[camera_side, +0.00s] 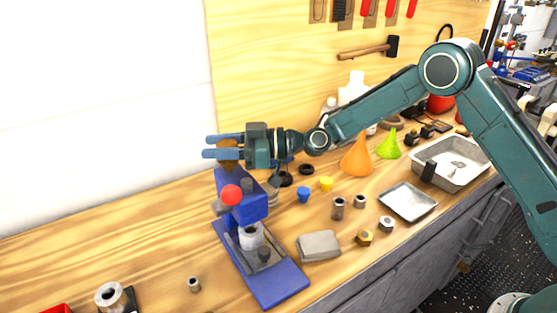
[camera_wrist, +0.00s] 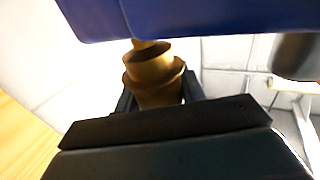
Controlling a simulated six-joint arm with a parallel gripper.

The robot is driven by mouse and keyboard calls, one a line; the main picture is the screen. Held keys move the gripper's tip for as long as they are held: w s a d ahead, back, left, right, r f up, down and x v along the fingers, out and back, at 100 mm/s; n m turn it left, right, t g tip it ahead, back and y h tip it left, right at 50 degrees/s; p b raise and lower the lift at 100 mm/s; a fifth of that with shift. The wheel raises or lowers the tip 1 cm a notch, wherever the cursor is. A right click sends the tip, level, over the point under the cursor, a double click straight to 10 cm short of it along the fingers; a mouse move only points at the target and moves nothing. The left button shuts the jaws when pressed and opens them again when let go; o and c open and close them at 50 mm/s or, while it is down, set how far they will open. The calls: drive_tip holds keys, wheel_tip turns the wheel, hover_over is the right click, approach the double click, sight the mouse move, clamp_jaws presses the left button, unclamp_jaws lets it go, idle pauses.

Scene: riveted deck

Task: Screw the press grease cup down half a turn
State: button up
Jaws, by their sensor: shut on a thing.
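The brass grease cup (camera_wrist: 153,72) shows in the wrist view as a stepped round body with a narrower neck against the blue press (camera_wrist: 200,15). My gripper (camera_wrist: 160,92) is shut on the cup, with one dark finger on each side of it. In the side view my gripper (camera_side: 212,147) lies level at the top of the blue press (camera_side: 255,205), its fingers pointing left. A brown bit of the cup (camera_side: 229,156) shows there by the fingers; the rest is hidden. The press has a red ball knob (camera_side: 231,195) and a long blue base (camera_side: 275,284).
A grey block (camera_side: 318,245) lies right of the press. A small metal bushing (camera_side: 194,284) stands left on open bench.

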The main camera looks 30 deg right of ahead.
drive_tip(key=shift+w+d+m+t+h, duration=0.1)
drive_tip(key=shift+w+m+t+h, duration=0.05)
drive_tip(key=shift+m+t+h, duration=0.95)
drive_tip(key=shift+y, duration=0.3)
drive_tip(key=o, duration=1)
drive_tip(key=v, duration=1.3)
drive_tip(key=shift+s+d+f, duration=0.1)
drive_tip(key=shift+s+d, duration=0.15)
drive_tip(key=shift+s, duration=0.1)
